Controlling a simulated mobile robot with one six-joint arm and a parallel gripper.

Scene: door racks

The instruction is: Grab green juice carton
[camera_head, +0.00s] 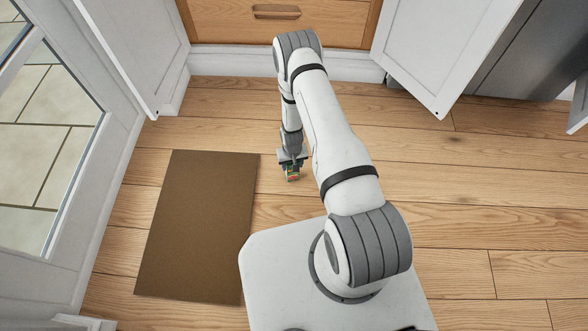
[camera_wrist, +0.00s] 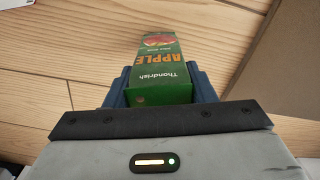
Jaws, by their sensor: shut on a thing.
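The green juice carton (camera_wrist: 160,70) is in the wrist view, with "APPLE" lettering and a red fruit picture at its far end. My gripper (camera_wrist: 160,88) is shut on it, with one blue finger on each side. In the head view, my gripper (camera_head: 292,164) hangs from the arm above the wooden floor. Only a small part of the carton (camera_head: 292,174) shows there below the fingers. I cannot tell whether the carton touches the floor.
A brown mat (camera_head: 197,225) lies left of my gripper. White cabinet doors stand open at the left (camera_head: 135,45) and right (camera_head: 440,50). A wooden drawer (camera_head: 275,25) is at the back. A glass door (camera_head: 45,150) is at the far left. The floor on the right is clear.

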